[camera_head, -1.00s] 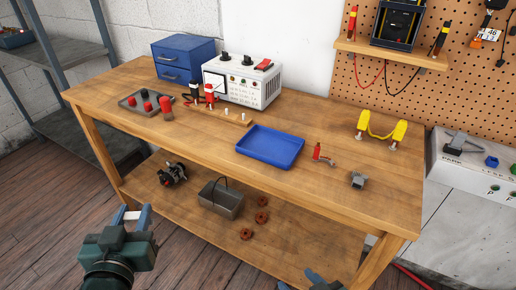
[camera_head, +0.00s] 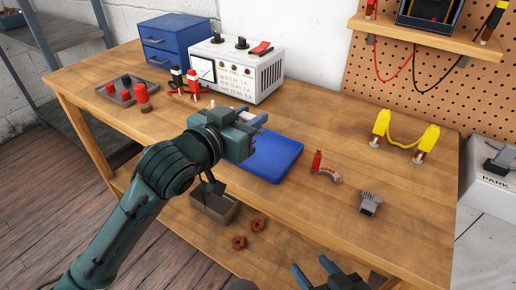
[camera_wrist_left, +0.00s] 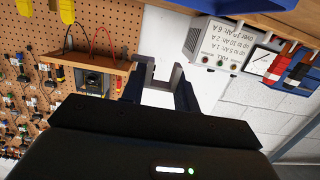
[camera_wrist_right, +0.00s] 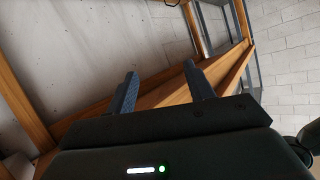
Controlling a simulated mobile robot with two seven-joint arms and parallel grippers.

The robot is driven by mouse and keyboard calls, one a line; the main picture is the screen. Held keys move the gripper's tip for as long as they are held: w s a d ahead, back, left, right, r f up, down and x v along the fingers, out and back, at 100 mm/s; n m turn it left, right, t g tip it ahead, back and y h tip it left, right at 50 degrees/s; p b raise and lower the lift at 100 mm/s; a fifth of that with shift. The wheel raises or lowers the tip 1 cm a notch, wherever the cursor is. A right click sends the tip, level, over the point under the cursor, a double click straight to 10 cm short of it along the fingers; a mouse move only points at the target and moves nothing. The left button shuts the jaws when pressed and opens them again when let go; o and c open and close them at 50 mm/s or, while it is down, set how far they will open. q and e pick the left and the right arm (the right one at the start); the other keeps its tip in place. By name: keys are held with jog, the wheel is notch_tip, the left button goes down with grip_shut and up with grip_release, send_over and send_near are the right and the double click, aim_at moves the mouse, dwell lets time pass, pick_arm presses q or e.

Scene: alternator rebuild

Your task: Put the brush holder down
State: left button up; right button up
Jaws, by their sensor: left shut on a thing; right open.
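My left gripper (camera_head: 254,120) reaches in from the left over the near edge of the bench, above the blue tray (camera_head: 277,160) as seen in the head view. It is shut on a grey U-shaped piece, the brush holder (camera_wrist_left: 178,76), which shows between its fingers in the left wrist view. My right gripper (camera_head: 315,270) is open and empty at the bottom of the head view, in front of the bench. Its parted fingers also show in the right wrist view (camera_wrist_right: 162,90).
A red-handled tool (camera_head: 317,162) and a grey finned part (camera_head: 369,202) lie right of the tray. A yellow two-ended item (camera_head: 404,137) stands behind them. The tester box (camera_head: 236,70), blue drawers (camera_head: 177,40) and parts tray (camera_head: 121,97) stand at back left. The wooden bench (camera_head: 330,120) has free room between.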

pick_arm(q)
notch_tip(320, 180, down, 8)
jog(key=shift+r+b, duration=0.15)
jog(key=shift+b, duration=0.5)
jog(key=shift+s+f, duration=0.15)
jog(key=shift+f, duration=0.65)
jog(key=o, duration=1)
jog(key=shift+f, duration=0.2)
jog(key=shift+r, duration=0.15)
jog(key=r+v, duration=0.2)
jog(key=v, duration=1)
jog(key=s+a+f+n+y, duration=0.1)
jog(key=s+a+f, duration=0.1)
jog(key=f, duration=0.4)
jog(key=s+a+f+n+y, duration=0.2)
jog(key=s+f, duration=0.2)
jog(key=f, duration=0.2)
jog(key=s+a+f+n+y, duration=0.2)
jog(key=s+a+f, duration=0.1)
jog(key=f, duration=0.3)
jog(key=shift+s+a+f, duration=0.1)
jog(key=shift+s+f, duration=0.1)
jog(key=shift+s, duration=0.2)
